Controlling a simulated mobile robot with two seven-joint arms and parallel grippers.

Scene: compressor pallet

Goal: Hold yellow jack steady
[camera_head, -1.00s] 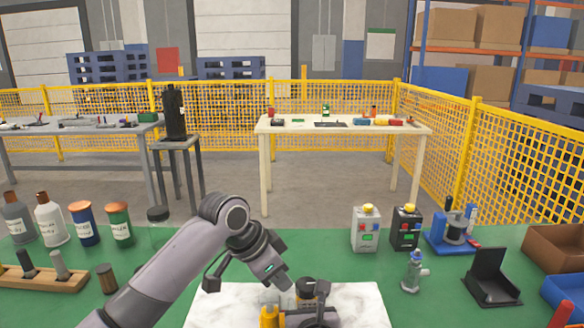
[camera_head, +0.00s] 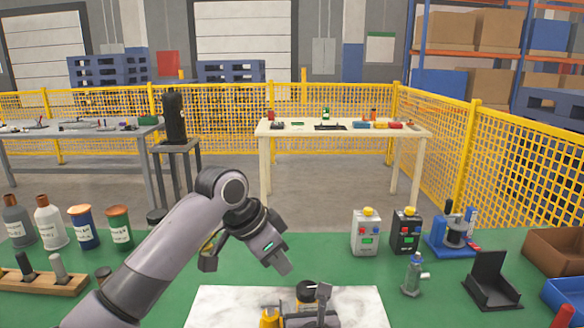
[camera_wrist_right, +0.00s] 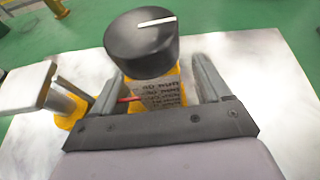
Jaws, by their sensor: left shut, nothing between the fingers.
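The yellow jack (camera_wrist_right: 155,93), with a large black knob and a printed label, stands upright between the fingers of my right gripper (camera_wrist_right: 160,82) in the right wrist view. One finger lies on each side; a narrow gap seems to show on the right, and contact is unclear. In the head view the black knob (camera_head: 306,290) shows above the white marble slab (camera_head: 225,305), and my right gripper (camera_head: 316,308) partly hides the jack. My left gripper (camera_head: 281,264) is shut and empty, above and left of the knob, apart from it.
A small yellow part (camera_head: 269,317) sits left of the jack. Bottles and jars (camera_head: 84,228) and a wooden rack (camera_head: 45,283) stand at left. Two button boxes (camera_head: 366,235), a metal fitting (camera_head: 414,275) and a black holder (camera_head: 491,280) stand at right. Green table between is clear.

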